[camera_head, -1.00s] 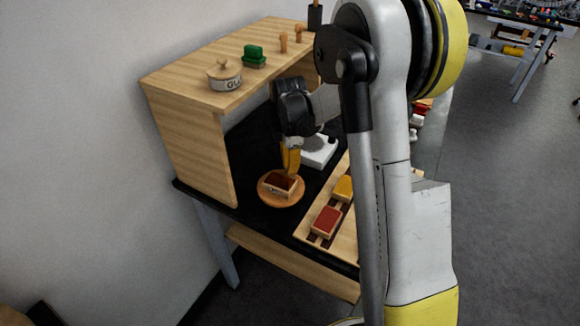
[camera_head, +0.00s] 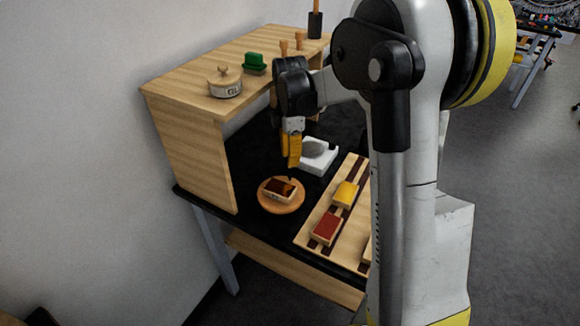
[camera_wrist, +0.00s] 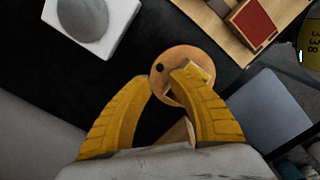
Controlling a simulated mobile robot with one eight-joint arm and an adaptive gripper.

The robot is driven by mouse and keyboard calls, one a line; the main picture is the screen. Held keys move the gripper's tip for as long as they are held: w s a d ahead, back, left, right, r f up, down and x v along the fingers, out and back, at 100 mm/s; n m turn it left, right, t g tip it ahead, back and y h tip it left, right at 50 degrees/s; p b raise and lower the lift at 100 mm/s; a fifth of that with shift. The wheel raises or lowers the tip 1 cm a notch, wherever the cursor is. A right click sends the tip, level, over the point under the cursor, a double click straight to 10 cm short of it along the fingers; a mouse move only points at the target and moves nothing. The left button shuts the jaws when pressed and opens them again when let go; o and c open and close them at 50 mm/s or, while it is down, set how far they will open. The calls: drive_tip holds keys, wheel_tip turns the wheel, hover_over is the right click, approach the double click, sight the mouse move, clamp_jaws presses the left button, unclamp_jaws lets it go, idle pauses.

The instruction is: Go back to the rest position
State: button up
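My gripper (camera_head: 292,167) hangs with its yellow fingers pointing down, above a round wooden board (camera_head: 294,205). A small wooden box (camera_head: 279,190) with a dark red-brown inside sits on the board, apart from the fingertips. In the wrist view my gripper (camera_wrist: 160,78) is open, with its two fingers apart and nothing held between them. The round board (camera_wrist: 180,55) shows beyond the fingertips, and the right finger hides part of the box.
A wooden shelf unit (camera_head: 185,140) stands close on the left, carrying a lidded jar (camera_head: 225,82) and a green brush-like item (camera_head: 255,64). A white block (camera_head: 318,156) stands behind the board. A wooden rack (camera_head: 318,215) with red (camera_head: 326,227) and yellow (camera_head: 345,194) boxes is right.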

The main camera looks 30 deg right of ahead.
drive_tip(key=shift+r, duration=0.45)
drive_tip(key=shift+a+r, duration=0.1)
drive_tip(key=shift+r, duration=0.05)
drive_tip(key=s+a+r+m+t, duration=0.3)
drive_tip(key=s+a+r+m, duration=0.4)
drive_tip(key=s, duration=0.3)
drive_tip(key=s+a+r+m+t, duration=0.1)
drive_tip(key=s+a+m+t, duration=0.3)
drive_tip(key=s+m, duration=0.5)
drive_tip(key=shift+s, duration=1.25)
